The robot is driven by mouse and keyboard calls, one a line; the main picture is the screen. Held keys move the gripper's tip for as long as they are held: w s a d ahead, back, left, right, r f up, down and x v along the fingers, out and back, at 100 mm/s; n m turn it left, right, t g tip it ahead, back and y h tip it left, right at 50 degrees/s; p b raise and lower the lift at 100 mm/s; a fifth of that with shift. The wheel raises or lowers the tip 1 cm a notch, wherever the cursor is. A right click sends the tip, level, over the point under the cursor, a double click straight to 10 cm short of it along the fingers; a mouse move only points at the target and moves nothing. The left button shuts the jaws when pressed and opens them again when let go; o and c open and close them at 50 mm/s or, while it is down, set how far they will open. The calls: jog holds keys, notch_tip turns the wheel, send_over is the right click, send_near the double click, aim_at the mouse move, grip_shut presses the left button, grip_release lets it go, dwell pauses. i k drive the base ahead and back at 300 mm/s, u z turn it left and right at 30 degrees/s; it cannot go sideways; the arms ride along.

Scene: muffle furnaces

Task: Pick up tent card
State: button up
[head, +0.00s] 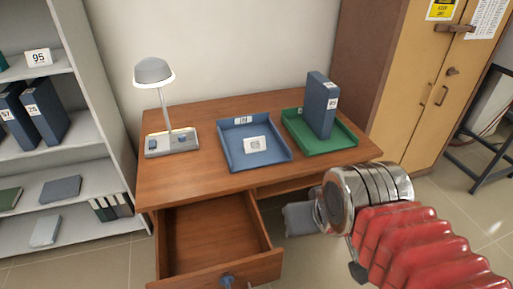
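A small white card (256,144) with a grey printed pattern lies or leans in the blue tray (278,160) on the desk. Another white card, marked 95 (38,57), stands on the upper shelf at the far left. Which of the two is the tent card I cannot tell for sure. My gripper (298,218) is in front of the desk's front edge, low and to the right of the open drawer. It is apart from both cards. Its fingers are mostly hidden by the shiny wrist, so whether it is open does not show.
The wooden desk (205,112) carries a lamp (155,73) at left and a green tray (345,142) with an upright blue binder (320,105) at right. An open, empty-looking drawer (210,240) juts out below. A shelf unit (85,130) stands left, a cabinet (405,80) right.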

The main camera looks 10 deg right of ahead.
aim_at(255, 143)
jog(key=k, duration=1.25)
jog(key=z, duration=0.1)
jog(key=i, duration=1.55)
jog(key=u, duration=1.05)
jog(key=i, duration=0.5)
jog(key=u, duration=0.3)
